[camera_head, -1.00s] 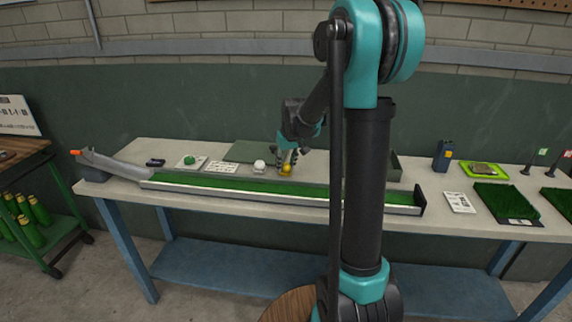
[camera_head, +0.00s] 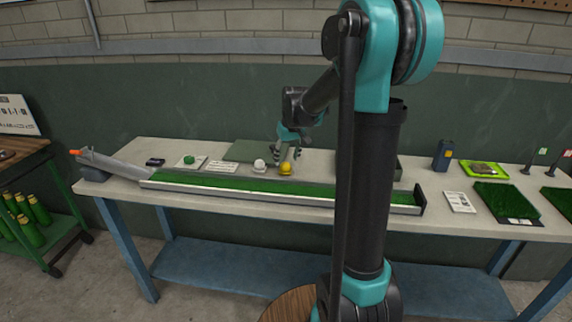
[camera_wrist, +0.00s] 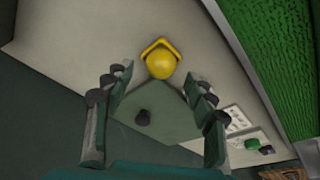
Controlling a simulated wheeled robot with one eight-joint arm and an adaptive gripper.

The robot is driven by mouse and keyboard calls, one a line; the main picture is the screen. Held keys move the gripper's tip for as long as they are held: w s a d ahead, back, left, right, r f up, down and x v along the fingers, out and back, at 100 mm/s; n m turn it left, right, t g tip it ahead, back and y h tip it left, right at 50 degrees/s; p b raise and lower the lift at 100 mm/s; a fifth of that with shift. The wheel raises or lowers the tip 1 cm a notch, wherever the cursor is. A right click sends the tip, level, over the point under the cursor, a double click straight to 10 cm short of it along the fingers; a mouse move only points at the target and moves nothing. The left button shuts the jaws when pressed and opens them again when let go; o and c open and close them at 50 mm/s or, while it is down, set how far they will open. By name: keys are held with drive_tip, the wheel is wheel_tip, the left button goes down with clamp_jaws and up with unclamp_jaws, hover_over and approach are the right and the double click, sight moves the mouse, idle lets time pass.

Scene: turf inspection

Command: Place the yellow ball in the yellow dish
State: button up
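The yellow ball (camera_wrist: 160,65) sits in the small square yellow dish (camera_wrist: 147,50) in the wrist view, with the dish's rim showing around its upper side. The ball also shows on the bench in the head view (camera_head: 286,169), where the dish is too small to make out clearly. My gripper (camera_wrist: 159,76) is open, its two fingers apart on either side below the ball in the wrist view, with nothing between them. In the head view my gripper (camera_head: 288,155) is just above and behind the ball.
A long green turf channel (camera_head: 240,186) runs along the bench front. A flat green-grey mat (camera_head: 250,151) lies behind. A card (camera_head: 222,167) and a green item (camera_head: 189,160) lie farther left. Turf samples (camera_head: 505,200) are right.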

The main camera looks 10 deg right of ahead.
drive_tip(key=v, duration=0.8)
drive_tip(key=shift+r, duration=0.35)
